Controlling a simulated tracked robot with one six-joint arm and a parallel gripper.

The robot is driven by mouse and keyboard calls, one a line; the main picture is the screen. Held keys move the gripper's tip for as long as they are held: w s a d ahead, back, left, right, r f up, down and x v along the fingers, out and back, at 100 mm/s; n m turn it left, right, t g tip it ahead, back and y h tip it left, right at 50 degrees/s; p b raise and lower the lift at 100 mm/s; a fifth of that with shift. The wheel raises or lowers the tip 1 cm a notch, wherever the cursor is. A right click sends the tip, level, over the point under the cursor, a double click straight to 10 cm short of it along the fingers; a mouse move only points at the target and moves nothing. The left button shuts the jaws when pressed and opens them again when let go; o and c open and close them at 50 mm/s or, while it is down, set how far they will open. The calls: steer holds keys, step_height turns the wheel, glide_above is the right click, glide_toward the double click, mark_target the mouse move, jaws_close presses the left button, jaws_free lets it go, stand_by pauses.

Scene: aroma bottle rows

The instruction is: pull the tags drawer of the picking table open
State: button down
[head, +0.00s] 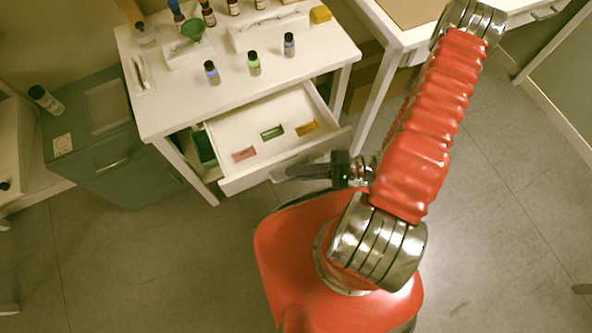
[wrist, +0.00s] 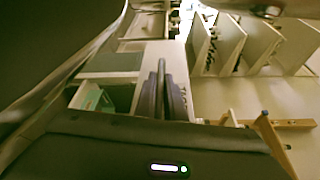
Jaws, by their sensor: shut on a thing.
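The white picking table (head: 165,118) stands at the upper middle of the head view. Its drawer (head: 232,184) is pulled well out, with pink (head: 243,154), green (head: 272,132) and yellow (head: 307,128) tags lying inside. My gripper (head: 288,172) is at the drawer's front face, its dark fingers pointing left. The fingers also show in the wrist view (wrist: 165,92), close together. It is shut on the drawer's handle, which the fingers mostly hide.
Small bottles (head: 254,64), a green funnel (head: 193,28) and a yellow block (head: 320,14) are on the tabletop. A grey-green cabinet (head: 120,165) stands to the left, and another white table (head: 395,35) to the right. Floor is clear at the lower left.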

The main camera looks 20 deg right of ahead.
steer(key=shift+f, duration=0.2)
steer(key=c, duration=1.8)
jaws_free()
steer(key=shift+r, duration=0.1)
steer(key=shift+c, duration=0.2)
steer(key=shift+d, duration=0.1)
steer(key=v, duration=1.3)
steer(key=shift+d, duration=0.3)
steer(key=shift+s+r, duration=0.1)
